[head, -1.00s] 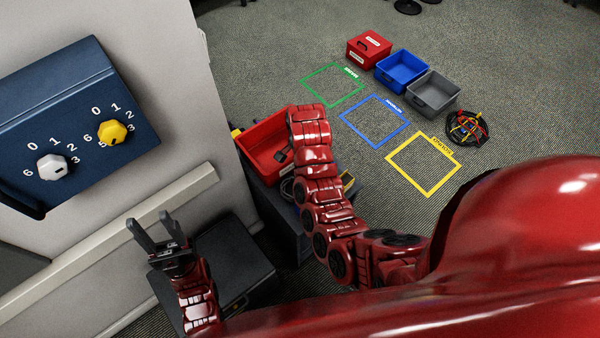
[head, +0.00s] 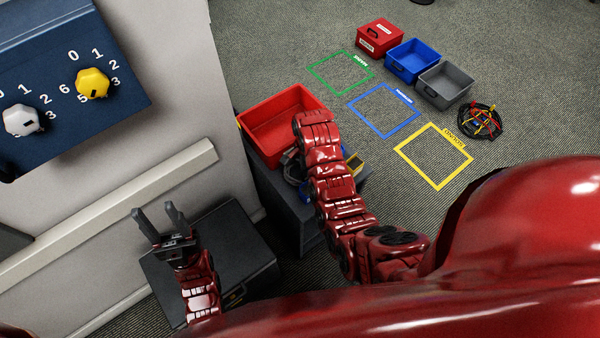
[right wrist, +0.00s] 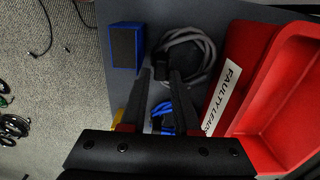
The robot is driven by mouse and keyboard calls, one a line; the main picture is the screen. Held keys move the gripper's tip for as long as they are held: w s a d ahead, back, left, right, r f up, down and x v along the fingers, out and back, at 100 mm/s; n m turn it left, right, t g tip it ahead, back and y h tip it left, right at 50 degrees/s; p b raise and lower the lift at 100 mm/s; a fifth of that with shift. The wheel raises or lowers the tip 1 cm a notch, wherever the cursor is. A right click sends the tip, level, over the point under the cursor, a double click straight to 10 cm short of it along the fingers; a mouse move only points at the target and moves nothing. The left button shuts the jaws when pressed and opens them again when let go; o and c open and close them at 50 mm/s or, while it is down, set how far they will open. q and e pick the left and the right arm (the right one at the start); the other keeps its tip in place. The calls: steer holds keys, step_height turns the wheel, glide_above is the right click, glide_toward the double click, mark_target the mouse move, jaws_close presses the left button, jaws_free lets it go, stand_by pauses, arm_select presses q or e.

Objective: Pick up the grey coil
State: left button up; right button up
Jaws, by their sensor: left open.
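The grey coil (right wrist: 186,52) lies on the dark bench top, top middle in the right wrist view, with a black plug on its near left side. My right gripper (right wrist: 163,74) is open; its two dark fingers point at the coil's plug end, with a gap between them. I cannot tell whether they touch it. In the head view my right arm hides this gripper and most of the coil. My left gripper (head: 157,212) is open and empty above a dark case at the lower left.
A red tray (right wrist: 252,62) labelled for faulty leads stands right beside the grey coil. A blue cable (right wrist: 161,112) and a blue-edged block (right wrist: 125,47) are close by. Red, blue and grey bins and a cable pile (head: 480,121) are on the floor.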

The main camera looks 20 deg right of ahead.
mark_target(304, 178)
steer(key=shift+w+f+p, duration=0.1)
steer(key=shift+f+p, duration=0.3)
steer(key=shift+f, duration=1.5)
jaws_close()
